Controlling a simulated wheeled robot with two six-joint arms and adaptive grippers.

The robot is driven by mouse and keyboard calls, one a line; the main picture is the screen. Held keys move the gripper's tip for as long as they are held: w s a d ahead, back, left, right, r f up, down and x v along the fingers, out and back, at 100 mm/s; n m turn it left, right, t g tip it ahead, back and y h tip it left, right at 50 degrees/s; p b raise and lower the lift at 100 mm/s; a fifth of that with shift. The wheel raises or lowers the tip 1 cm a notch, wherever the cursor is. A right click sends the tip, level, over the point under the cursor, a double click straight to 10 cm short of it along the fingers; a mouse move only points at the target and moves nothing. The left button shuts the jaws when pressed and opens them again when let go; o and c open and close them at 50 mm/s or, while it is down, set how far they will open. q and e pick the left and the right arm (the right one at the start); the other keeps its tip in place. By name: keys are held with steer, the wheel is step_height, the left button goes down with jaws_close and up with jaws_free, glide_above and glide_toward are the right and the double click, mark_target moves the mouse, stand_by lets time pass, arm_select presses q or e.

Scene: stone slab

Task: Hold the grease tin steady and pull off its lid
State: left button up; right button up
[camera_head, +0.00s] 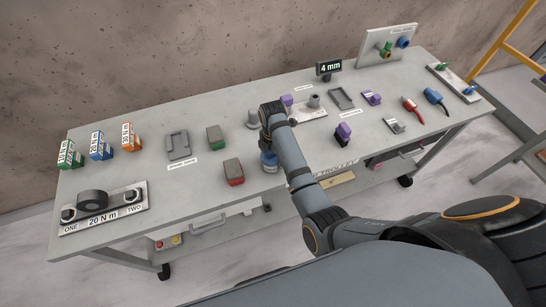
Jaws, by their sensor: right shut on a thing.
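The gripper is shut on the tin. The wrist and arm hide much of the tin and the fingers, so I cannot make out the lid's seam. My left gripper is out of view.
A grey tray (179,146) and several small cartons (101,146) are further left. A torque fixture (104,208) sits at the front left. Purple-topped parts (343,133) and connectors (411,106) stand to the right.

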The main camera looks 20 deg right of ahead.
stand_by(0.4)
steer(key=o, duration=1.8)
step_height(320, 180, up, 8)
steer(key=shift+f, duration=0.25)
